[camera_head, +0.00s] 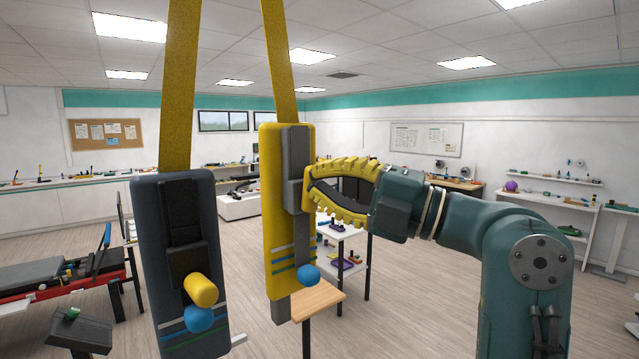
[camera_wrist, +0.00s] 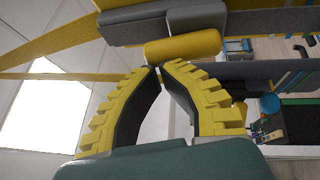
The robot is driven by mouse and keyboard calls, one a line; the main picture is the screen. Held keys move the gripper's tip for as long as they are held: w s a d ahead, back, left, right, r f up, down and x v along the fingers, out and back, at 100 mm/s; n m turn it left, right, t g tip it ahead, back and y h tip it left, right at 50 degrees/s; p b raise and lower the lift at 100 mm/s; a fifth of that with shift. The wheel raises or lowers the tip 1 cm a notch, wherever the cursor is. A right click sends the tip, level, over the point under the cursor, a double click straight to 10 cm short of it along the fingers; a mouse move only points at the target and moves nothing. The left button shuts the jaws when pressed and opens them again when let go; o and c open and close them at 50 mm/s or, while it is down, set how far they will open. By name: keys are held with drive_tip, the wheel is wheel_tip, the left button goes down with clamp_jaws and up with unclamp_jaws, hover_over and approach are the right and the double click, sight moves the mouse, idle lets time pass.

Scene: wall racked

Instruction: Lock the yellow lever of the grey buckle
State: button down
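The grey buckle (camera_head: 147,250) hangs upright on a yellow strap (camera_head: 180,90) at the left of the head view. Its yellow lever knob (camera_head: 201,290) sits low on its front, just above a blue ball (camera_head: 200,319). My gripper (camera_head: 308,189) is to the right of this buckle, at the right edge of the yellow buckle (camera_head: 272,215). In the wrist view its ribbed fingers (camera_wrist: 161,68) meet or almost meet at the tips, with nothing between them. A yellow cylinder (camera_wrist: 183,47) lies just beyond the tips; I cannot tell which buckle bears it.
The yellow buckle hangs beside the grey one, with a grey slider and a blue ball (camera_head: 308,276). A small wooden-topped table (camera_head: 318,298) stands below it. A red and black bench (camera_head: 60,280) is at the left. The floor beyond is mostly clear.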

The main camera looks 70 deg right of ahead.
drive_tip(key=shift+f, duration=0.1)
drive_tip(key=a+b+v, duration=0.3)
drive_tip(key=b+v, duration=0.3)
drive_tip(key=v, duration=0.6)
drive_tip(key=shift+s+b, duration=0.25)
drive_tip(key=shift+b, duration=0.05)
